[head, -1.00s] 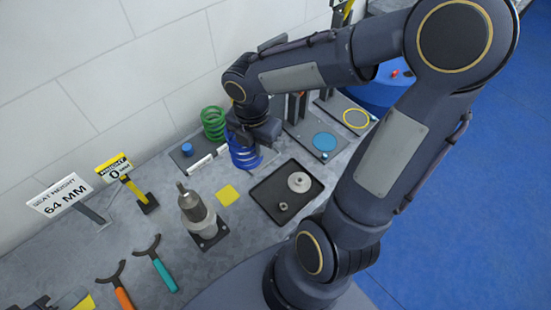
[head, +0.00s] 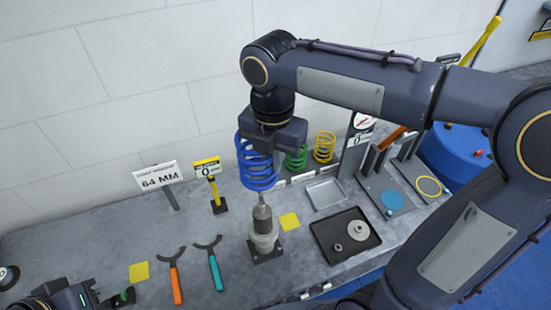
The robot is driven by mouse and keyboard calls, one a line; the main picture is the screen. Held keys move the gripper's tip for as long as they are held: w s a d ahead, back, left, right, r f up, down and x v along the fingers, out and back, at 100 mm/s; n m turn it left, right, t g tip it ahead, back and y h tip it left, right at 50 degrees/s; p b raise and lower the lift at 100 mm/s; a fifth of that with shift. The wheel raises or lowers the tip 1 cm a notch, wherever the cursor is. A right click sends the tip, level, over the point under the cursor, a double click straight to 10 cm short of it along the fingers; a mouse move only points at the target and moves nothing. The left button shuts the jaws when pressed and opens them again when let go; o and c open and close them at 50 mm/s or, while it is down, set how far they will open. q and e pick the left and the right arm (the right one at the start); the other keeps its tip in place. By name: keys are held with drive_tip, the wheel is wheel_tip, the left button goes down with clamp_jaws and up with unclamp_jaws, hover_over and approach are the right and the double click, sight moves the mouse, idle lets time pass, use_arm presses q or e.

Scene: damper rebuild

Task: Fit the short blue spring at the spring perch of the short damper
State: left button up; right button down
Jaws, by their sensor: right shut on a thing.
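My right gripper (head: 276,142) is shut on the blue spring (head: 257,172), which it holds upright in the air. The spring's lower end is just above the tip of the grey damper's rod (head: 262,208), slightly to its left in the picture. The damper (head: 264,236) stands upright on a dark square base on the bench, with a wider collar below the rod. The spring is not around the rod. My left gripper (head: 88,296) shows only partly at the bottom left corner, and its fingers are not clear.
Green (head: 297,156) and yellow (head: 324,147) springs stand behind. A dark tray (head: 330,252) with metal rings lies right of the damper. Orange (head: 174,278) and teal (head: 213,265) spanners lie left. A "64 MM" sign (head: 157,177) and yellow gauge (head: 212,187) stand at the back.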

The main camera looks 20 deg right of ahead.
sight(273, 184)
drive_tip(key=shift+r, duration=0.1)
drive_tip(key=shift+p, duration=0.3)
drive_tip(key=shift+f+b, duration=1.7)
drive_tip(key=shift+f, duration=0.85)
drive_tip(key=shift+p, duration=0.55)
wheel_tip(273, 184, down, 12)
drive_tip(key=b, duration=0.8)
drive_tip(key=shift+r, duration=0.25)
idle(2.9)
